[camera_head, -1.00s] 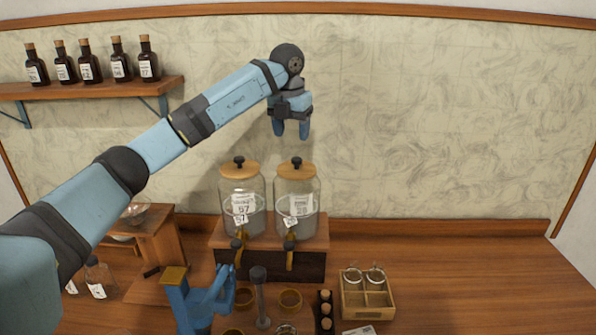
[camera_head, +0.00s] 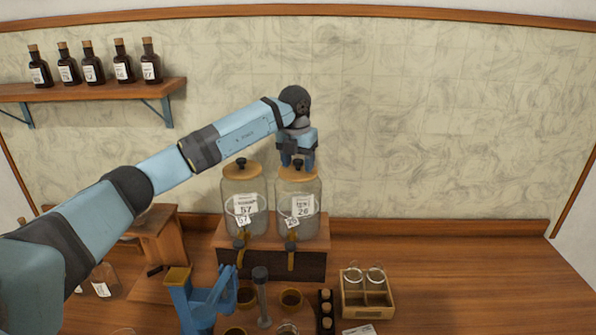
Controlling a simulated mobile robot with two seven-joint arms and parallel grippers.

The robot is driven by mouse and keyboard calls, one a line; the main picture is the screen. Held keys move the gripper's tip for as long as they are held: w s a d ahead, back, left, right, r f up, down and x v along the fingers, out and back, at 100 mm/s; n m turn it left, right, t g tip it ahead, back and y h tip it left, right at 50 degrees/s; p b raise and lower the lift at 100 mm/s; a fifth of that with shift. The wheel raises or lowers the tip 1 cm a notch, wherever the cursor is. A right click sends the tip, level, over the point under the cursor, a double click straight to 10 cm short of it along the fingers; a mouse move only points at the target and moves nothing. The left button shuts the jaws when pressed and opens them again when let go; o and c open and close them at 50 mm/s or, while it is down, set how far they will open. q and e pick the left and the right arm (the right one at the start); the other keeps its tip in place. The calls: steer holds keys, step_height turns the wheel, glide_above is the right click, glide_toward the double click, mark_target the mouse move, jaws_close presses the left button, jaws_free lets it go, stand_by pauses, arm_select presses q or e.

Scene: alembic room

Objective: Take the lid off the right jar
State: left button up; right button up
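The right jar (camera_head: 312,222) is a clear glass jar with a small tap and white labels, standing on a wooden stand. Its round wooden lid (camera_head: 298,174) sits on top, with a dark knob. My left gripper (camera_head: 298,162) points down over this lid. Its two blue fingers look apart, one on each side of the knob; I cannot tell whether they touch it. The gripper partly hides the knob and the back of the lid. My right gripper is not in view.
A matching left jar (camera_head: 234,213) with its lid (camera_head: 241,173) stands close beside. In front are a blue stand-like device (camera_head: 196,302), a small wooden crate (camera_head: 366,303) and several small bowls. Bottles line a wall shelf (camera_head: 100,88) at left. The counter's right side is clear.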

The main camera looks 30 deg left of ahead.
mark_target(298, 160)
arm_select(q)
steer(key=c, duration=0.8)
steer(key=shift+r, duration=0.15)
step_height(298, 160, up, 20)
steer(key=shift+f+b, duration=0.1)
steer(key=shift+b, duration=0.55)
